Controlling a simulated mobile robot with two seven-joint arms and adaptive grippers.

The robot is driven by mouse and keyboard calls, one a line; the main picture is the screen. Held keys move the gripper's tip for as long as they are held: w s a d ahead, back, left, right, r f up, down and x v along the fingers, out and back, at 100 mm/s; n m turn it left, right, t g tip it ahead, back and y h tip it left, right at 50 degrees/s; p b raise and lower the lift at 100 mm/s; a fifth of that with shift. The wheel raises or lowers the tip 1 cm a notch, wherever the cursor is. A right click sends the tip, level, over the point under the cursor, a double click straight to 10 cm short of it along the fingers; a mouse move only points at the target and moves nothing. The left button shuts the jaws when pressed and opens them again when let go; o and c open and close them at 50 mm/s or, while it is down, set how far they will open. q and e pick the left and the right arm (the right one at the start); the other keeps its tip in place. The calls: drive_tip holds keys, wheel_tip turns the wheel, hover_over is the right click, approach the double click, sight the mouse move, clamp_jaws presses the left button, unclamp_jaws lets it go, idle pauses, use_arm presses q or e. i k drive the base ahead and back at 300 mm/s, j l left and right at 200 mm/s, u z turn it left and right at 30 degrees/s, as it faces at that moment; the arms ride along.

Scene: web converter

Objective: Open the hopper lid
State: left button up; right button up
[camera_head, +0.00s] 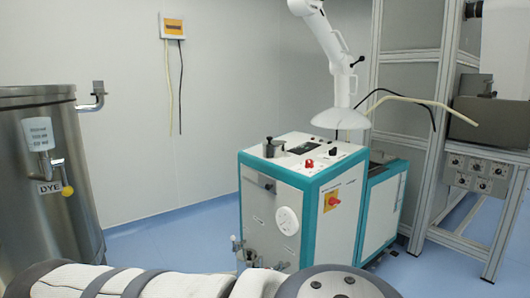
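A white cabinet machine with teal edges (262,205) stands in the middle of the room. On its top left sits a small round metal cap with a dark knob (273,149); it looks closed, and it may be the hopper lid, but I cannot tell for sure. White and dark parts of my own arms show along the bottom edge. Neither of my grippers is in view.
A white suction hood (341,117) hangs just above the machine's top. A metal frame (436,130) with a switch panel (480,172) stands at the right. The blue floor (170,240) is clear between tank and machine. A yellow-and-white box (172,26) hangs on the wall.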

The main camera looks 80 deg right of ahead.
sight(383, 159)
drive_tip(key=z, duration=3.4)
drive_tip(key=i+l, duration=0.25)
drive_tip(key=i, duration=0.25)
drive_tip(key=i+l, duration=0.2)
drive_tip(key=i, duration=0.35)
drive_tip(key=i+l+z, duration=0.1)
drive_tip(key=i+l, duration=0.15)
drive_tip(key=i, duration=0.25)
drive_tip(key=i+l, duration=0.2)
drive_tip(key=i, duration=0.35)
drive_tip(key=i+l, duration=0.2)
drive_tip(key=i, duration=0.3)
drive_tip(key=l+z, duration=0.05)
